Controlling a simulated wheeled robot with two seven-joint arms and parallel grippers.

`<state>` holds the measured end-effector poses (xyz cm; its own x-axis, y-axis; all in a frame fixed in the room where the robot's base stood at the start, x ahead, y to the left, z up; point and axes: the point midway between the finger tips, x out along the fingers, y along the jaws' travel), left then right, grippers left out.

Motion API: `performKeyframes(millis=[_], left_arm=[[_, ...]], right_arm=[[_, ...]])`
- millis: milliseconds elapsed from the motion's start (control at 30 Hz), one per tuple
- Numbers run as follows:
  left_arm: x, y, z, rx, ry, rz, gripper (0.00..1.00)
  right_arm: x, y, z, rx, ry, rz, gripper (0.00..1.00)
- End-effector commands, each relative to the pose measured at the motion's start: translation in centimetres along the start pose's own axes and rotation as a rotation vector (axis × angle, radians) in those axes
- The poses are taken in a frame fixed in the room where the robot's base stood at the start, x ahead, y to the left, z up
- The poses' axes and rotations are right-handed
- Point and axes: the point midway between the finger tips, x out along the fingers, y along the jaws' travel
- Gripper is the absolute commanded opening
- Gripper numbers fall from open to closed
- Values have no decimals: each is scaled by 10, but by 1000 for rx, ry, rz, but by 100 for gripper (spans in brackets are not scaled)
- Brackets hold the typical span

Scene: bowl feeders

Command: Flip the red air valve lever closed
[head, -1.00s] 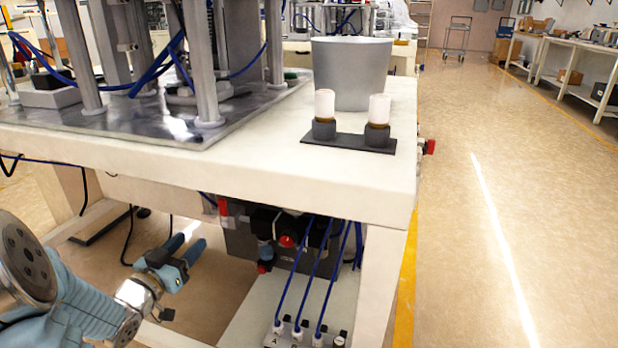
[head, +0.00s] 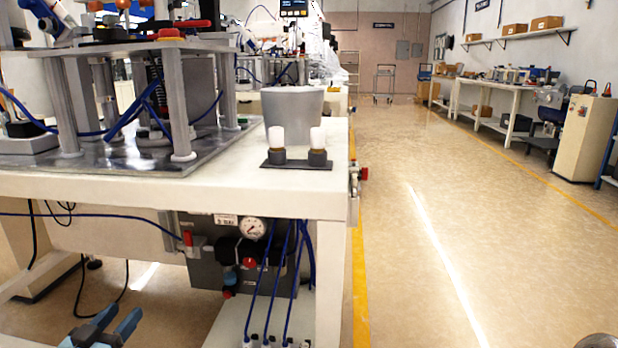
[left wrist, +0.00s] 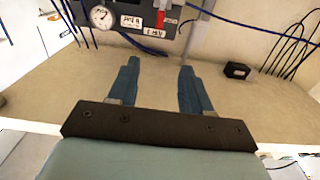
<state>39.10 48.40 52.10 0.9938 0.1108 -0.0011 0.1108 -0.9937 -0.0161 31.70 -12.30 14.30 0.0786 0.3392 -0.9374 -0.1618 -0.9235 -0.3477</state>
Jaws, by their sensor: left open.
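The red air valve lever (head: 187,238) is small and sits at the left side of the grey air unit under the table top. It looks upright. In the left wrist view the red lever (left wrist: 160,20) shows at the top, to the right of the gauge. My left gripper (head: 121,317) is open and empty, low and left of the air unit in the head view. In the left wrist view its two blue fingers (left wrist: 160,66) point toward the air unit with a clear gap from the lever.
A pressure gauge (head: 252,229) and a red knob (head: 249,262) are on the air unit. Blue hoses (head: 276,275) run down beside it. The white table top (head: 230,184) overhangs it, with a grey bin (head: 293,112) on top. Floor on the right is clear.

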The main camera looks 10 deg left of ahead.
Motion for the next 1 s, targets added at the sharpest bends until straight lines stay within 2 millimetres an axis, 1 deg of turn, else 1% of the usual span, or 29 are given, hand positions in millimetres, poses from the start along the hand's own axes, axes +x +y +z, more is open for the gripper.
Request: performKeyframes(millis=[33,167,367,467,567,667,767,800,867,900,967,1000], left_arm=[[1,1,2,-4,-4,1,49],[12,8,20,-40,-46,0,49],[29,22,52,-97,-124,0,49],[39,34,74,-132,-180,3,49],[48,52,103,-175,-258,10,49],[56,76,136,-220,-355,21,49],[60,110,175,-268,-478,40,49],[59,126,194,-286,-540,51,49],[54,158,225,-315,-652,74,49],[47,181,246,-332,-735,92,49],[32,216,277,-351,-867,118,49],[19,238,294,-358,-951,137,49]], right_arm=[[0,0,0,0,-1,0,43],[0,0,0,0,1,0,43],[0,0,0,0,0,0,43],[0,0,0,0,0,0,43],[0,0,0,0,0,0,43],[0,0,0,0,0,0,43],[0,0,0,0,0,0,43],[0,0,0,0,0,0,43],[0,0,0,0,0,0,43],[0,0,0,0,0,0,43],[0,0,0,0,0,0,43],[0,0,0,0,0,0,43]])
